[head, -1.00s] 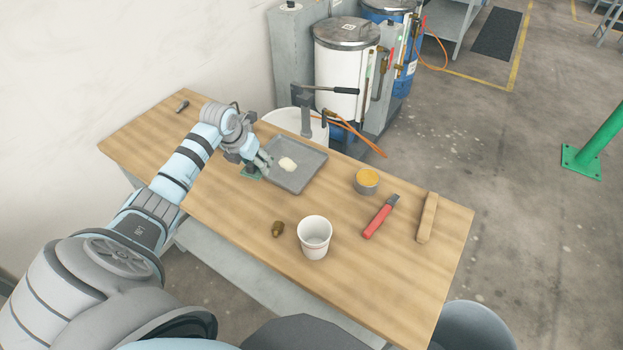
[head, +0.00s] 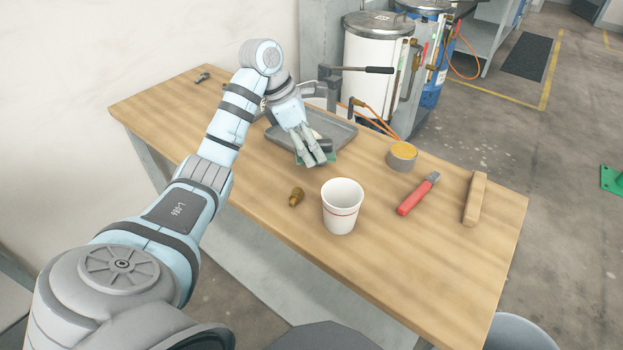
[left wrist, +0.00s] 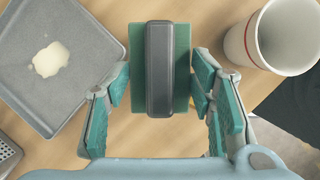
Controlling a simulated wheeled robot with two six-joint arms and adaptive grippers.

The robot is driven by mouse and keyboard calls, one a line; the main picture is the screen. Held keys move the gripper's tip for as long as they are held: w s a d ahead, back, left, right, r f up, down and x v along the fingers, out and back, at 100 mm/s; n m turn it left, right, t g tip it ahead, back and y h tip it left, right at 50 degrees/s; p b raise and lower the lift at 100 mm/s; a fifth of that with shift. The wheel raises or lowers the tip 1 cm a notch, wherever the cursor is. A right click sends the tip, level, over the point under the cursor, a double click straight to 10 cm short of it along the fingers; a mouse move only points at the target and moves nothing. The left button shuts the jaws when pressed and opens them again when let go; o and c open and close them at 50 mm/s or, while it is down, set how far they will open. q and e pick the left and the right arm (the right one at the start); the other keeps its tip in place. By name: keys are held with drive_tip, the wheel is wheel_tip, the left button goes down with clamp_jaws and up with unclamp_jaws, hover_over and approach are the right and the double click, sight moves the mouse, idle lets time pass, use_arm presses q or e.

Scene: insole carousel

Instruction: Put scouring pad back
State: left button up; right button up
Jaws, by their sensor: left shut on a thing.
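The scouring pad is a green pad with a dark grey block-shaped handle; its handle (left wrist: 168,68) fills the upper middle of the left wrist view. In the head view, a corner of the scouring pad (head: 329,158) shows past my fingers, by the tray's near edge. My left gripper (head: 318,160) is shut on the scouring pad, with one finger on each side in the left wrist view (left wrist: 160,88). The fingers hide part of it in the head view. Its height above the table is unclear. My right gripper is not in view.
A grey tray (head: 345,133) with a pale blob (left wrist: 50,60) lies behind the pad. A white cup (head: 342,208), a brass fitting (head: 296,197), a tin (head: 402,157), a red-handled tool (head: 415,196) and a wooden bar (head: 475,198) stand on the wooden table (head: 400,270).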

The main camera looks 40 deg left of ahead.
sight(315, 181)
use_arm(q)
wheel_tip(315, 181, down, 8)
drive_tip(key=shift+w+r, duration=0.1)
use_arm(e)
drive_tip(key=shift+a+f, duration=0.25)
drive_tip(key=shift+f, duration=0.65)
use_arm(q)
drive_tip(key=shift+f, duration=0.25)
drive_tip(key=shift+s+d+f+b, duration=0.1)
drive_tip(key=shift+s+f+b, duration=0.2)
drive_tip(key=shift+b, duration=0.2)
drive_tip(key=shift+c, duration=0.4)
drive_tip(key=o, duration=1.2)
drive_tip(key=shift+w+d+f, duration=0.1)
drive_tip(key=shift+c, duration=0.2)
drive_tip(key=shift+w+f, duration=0.1)
drive_tip(key=shift+w, duration=0.05)
drive_tip(key=shift+a, duration=0.25)
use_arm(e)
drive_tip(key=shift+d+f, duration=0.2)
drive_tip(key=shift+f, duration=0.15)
